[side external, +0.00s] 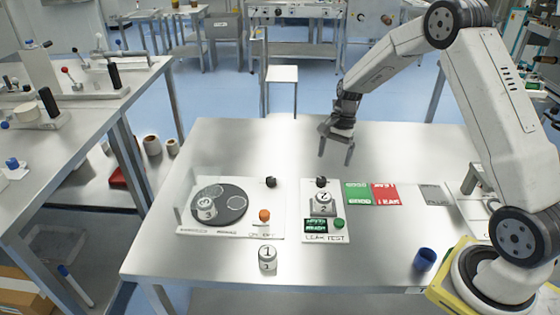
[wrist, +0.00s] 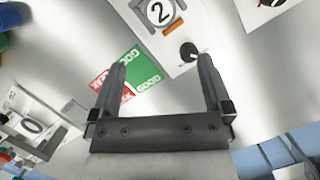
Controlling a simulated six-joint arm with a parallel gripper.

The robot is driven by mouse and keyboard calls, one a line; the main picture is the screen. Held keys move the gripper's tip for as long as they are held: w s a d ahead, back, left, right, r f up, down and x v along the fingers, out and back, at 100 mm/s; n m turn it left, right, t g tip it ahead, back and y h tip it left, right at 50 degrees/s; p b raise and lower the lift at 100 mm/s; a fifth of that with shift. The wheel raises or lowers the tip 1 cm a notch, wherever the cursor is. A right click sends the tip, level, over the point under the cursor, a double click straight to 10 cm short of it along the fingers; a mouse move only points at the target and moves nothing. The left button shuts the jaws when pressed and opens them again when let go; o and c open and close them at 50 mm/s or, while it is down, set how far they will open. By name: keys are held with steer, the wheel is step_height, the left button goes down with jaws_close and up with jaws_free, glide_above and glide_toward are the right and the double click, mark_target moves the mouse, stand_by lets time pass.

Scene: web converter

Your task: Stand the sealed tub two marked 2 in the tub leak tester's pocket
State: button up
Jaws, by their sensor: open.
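The tub marked 2 (side external: 323,205) stands upright at the pocket of the leak tester (side external: 338,238), lid up, with nothing gripping it. How deep it sits cannot be told. The wrist view shows its white lid with the 2 (wrist: 160,12) at the top edge, partly cut off, and the tester's white plate (wrist: 190,65) below it. My gripper (side external: 336,158) is open and empty, above the table behind the tester and apart from the tub. Both fingers (wrist: 162,63) show spread in the wrist view.
A tub marked 1 (side external: 267,260) stands at the table's front. Another tub (side external: 206,208) is on the dark turntable (side external: 232,207) at left. Green (side external: 358,194) and red (side external: 385,194) pads lie right of the tester, a blue cup (side external: 425,260) farther right. A black knob (side external: 321,182) stands behind the tub.

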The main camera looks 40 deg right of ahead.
steer(key=shift+a, duration=0.1)
stand_by(0.5)
steer(key=s+a+r+n+t+h, duration=0.1)
steer(key=s+a+r+n, duration=0.1)
steer(key=s+a+n, duration=0.4)
steer(key=s+a+r+n+t+h, duration=0.2)
steer(key=s+a+r+n, duration=0.1)
steer(key=s+a+n, duration=0.4)
steer(key=s+n, duration=0.2)
steer(key=s, duration=0.1)
steer(key=shift+s+a+r, duration=0.15)
steer(key=shift+s+a, duration=0.05)
steer(key=shift+s, duration=0.15)
stand_by(0.5)
